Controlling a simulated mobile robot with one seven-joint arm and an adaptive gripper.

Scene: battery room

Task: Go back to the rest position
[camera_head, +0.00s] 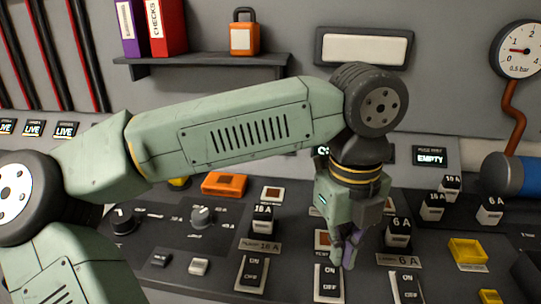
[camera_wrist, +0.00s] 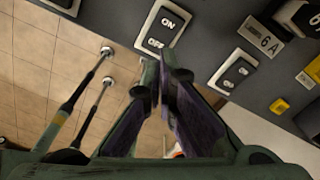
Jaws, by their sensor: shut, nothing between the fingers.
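My gripper (camera_head: 346,256) hangs down at the end of my green arm, low over the dark control panel (camera_head: 145,250). Its purple-lined fingers are shut with nothing between them. In the wrist view the closed fingertips (camera_wrist: 160,70) point toward the panel's edge, close to an ON/OFF rocker switch (camera_wrist: 162,27). In the head view, rocker switches stand left of the fingers (camera_head: 252,274), just below them (camera_head: 328,284) and to the right (camera_head: 407,288). I cannot tell whether the fingertips touch the panel.
Fuse blocks marked 16 A (camera_head: 264,219) and 6 A (camera_head: 398,232) stand on the panel near my gripper. A shelf (camera_head: 200,66) holds binders and an orange padlock (camera_head: 244,34). A gauge (camera_head: 517,50) and a blue cylinder (camera_head: 518,175) are at right. Tiled floor (camera_wrist: 40,60) lies beyond the panel's edge.

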